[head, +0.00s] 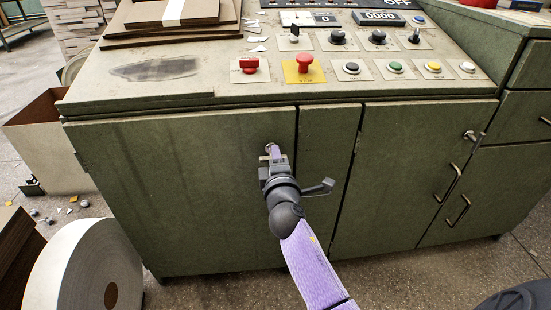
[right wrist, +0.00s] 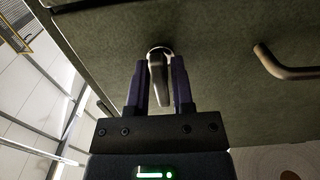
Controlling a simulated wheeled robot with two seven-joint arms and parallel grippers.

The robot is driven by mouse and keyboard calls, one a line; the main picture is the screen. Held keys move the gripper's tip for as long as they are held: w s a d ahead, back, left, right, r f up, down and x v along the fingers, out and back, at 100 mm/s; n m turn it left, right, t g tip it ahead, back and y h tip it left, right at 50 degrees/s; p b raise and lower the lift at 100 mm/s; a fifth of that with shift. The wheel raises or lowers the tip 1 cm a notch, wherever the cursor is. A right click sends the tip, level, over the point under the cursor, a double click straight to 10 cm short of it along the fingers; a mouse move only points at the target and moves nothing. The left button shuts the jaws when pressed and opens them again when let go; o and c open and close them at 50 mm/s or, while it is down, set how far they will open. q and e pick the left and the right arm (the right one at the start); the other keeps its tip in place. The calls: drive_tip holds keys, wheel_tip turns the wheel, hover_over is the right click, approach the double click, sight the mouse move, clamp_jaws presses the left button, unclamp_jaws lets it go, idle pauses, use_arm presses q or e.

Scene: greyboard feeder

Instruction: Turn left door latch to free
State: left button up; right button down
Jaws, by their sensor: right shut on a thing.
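The left door (head: 180,190) of the green cabinet is closed flush with the front. Its latch (head: 268,148) sits near the door's upper right edge, mostly covered by my right gripper (head: 273,156). In the right wrist view the latch (right wrist: 158,75) is a dark lever on a round light base, between the two fingers of the right gripper (right wrist: 158,82). The right gripper is shut on the latch lever. The lever's exact angle is hard to tell in the head view. My left gripper is not in view.
A bar handle (right wrist: 285,65) sticks out beside the right gripper. The right door has its own latch (head: 473,135). Buttons and a red knob (head: 304,63) line the panel above. A large roll (head: 85,268) stands at the lower left, near a cardboard box (head: 50,150).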

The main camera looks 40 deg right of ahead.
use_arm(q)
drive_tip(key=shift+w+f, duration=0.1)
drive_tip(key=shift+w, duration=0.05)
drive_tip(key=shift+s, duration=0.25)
use_arm(e)
drive_tip(key=c, duration=0.8)
unclamp_jaws()
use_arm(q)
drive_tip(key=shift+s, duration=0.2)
use_arm(e)
drive_tip(key=shift+o, duration=0.8)
